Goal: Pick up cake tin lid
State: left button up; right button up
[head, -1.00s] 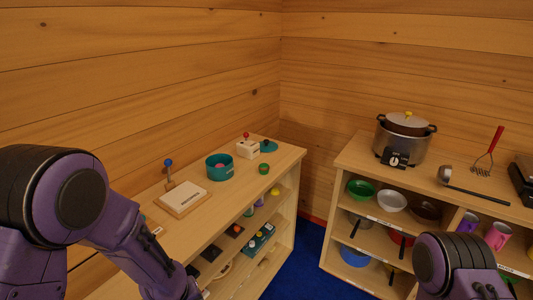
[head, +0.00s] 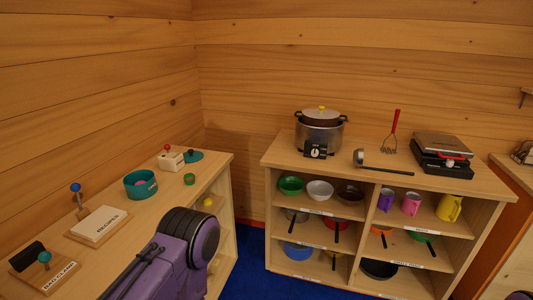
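A teal round lid with a dark knob (head: 193,157) lies at the far end of the left shelf top, just right of a small white box with a red knob (head: 171,160). It looks like the cake tin lid. An open teal round tin (head: 140,184) stands nearer on the same shelf top, with something pinkish inside. A purple and black arm link of mine rises at the bottom, in front of the shelf. Neither of my grippers shows in the head view.
A small green cup (head: 189,179) stands between tin and lid. A white recipes board (head: 100,226) and a bag clamp board (head: 45,272) lie nearer. The right shelf (head: 285,152) carries a pot (head: 320,133), ladle (head: 370,161), masher (head: 391,139) and waffle-iron-like appliance (head: 442,156). Blue floor lies between.

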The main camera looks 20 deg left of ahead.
aim_at(192, 155)
jog(key=z, duration=0.5)
jog(key=i, duration=0.75)
jog(key=u, duration=1.3)
